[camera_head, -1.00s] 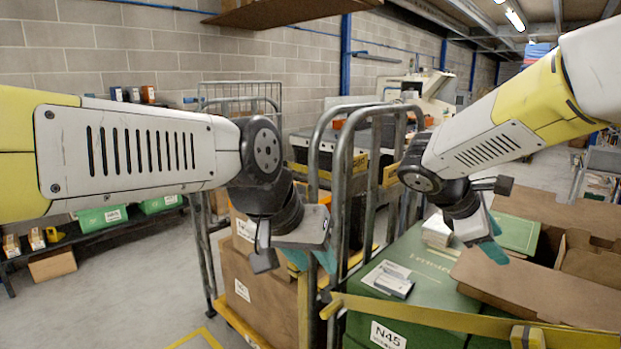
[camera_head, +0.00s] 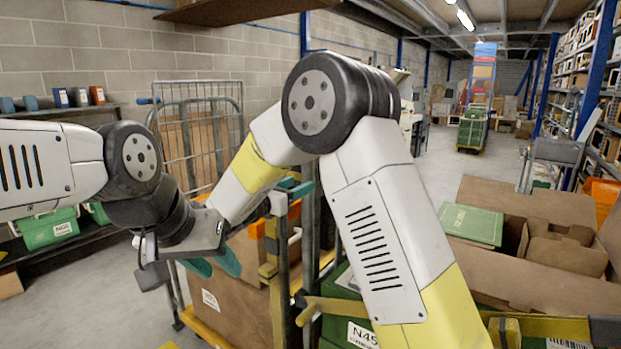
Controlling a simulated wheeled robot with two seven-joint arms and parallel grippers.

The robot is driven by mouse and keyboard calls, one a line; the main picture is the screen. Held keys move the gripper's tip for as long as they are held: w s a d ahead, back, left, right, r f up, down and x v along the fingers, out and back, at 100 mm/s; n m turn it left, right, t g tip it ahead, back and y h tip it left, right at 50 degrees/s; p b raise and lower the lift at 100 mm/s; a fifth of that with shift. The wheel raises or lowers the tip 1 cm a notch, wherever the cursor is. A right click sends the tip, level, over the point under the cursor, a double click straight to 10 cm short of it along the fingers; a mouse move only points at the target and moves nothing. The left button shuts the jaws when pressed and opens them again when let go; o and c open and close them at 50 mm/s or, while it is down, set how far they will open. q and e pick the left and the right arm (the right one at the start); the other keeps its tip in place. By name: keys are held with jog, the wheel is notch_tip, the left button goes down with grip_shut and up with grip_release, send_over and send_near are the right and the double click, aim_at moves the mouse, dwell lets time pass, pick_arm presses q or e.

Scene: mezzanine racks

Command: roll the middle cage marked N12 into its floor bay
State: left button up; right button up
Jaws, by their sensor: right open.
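No N12 label is readable. A cage with a cardboard box (camera_head: 222,305) on a yellow base stands at centre-left; my arms hide much of it. Beside it on the right is a cage with a green crate (camera_head: 350,333) marked N45. My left gripper (camera_head: 213,266) hangs in front of the cardboard box, its teal fingers apart, with nothing seen between them. My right arm reaches across the centre with its elbow high. My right gripper (camera_head: 294,187) is open beside the upright posts between the cages; whether it touches a post I cannot tell.
A wire-sided cage (camera_head: 200,128) stands behind, near the block wall. Green bins (camera_head: 50,229) sit on a low shelf at left. An open cardboard box (camera_head: 560,245) and a green box (camera_head: 472,224) lie at right. An aisle (camera_head: 445,175) beside the racks is open.

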aim_at(313, 178)
jog(key=x, duration=0.7)
jog(key=shift+w+d, duration=0.2)
grip_shut()
dwell(1.2)
